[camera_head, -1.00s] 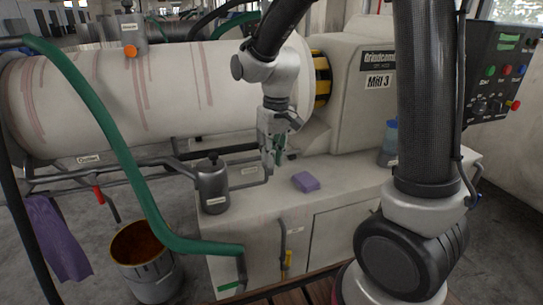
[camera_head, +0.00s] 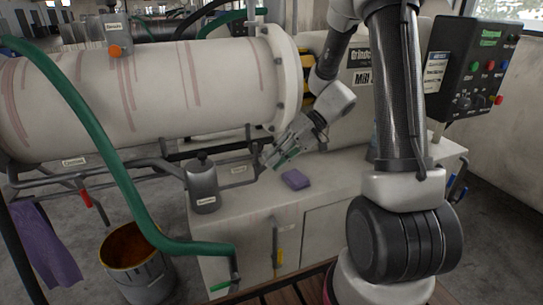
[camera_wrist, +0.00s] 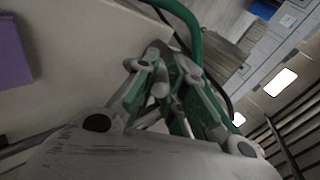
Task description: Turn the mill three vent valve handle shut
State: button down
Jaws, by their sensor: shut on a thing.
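My gripper (camera_head: 270,160) is at the end of the thin grey pipe (camera_head: 222,182), above the left part of the bench. It is tilted, with its fingers pointing down and left. In the wrist view my gripper (camera_wrist: 160,75) shows grey and green fingers drawn close together. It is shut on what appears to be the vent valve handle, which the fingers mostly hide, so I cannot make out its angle. A small white label (camera_head: 239,169) hangs by this pipe; I cannot read it.
A green hose (camera_head: 110,165) crosses the left side.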

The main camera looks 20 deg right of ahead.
jog(key=shift+d+f+y, duration=0.2)
jog(key=shift+f+y, duration=0.4)
jog(key=shift+y, duration=0.65)
jog(key=shift+d+f+y, duration=0.25)
jog(key=shift+f+y, duration=0.35)
jog(key=shift+y, duration=0.6)
jog(key=shift+d+f+y, duration=0.2)
jog(key=shift+f+y, duration=0.4)
jog(key=shift+y, duration=0.65)
jog(key=shift+s, duration=0.1)
jog(key=c, duration=1.5)
grip_release()
jog(key=shift+f, duration=0.1)
jog(key=shift+o, duration=0.3)
jog(key=shift+d, duration=0.1)
jog(key=d, duration=1.1)
jog(key=shift+d, duration=0.4)
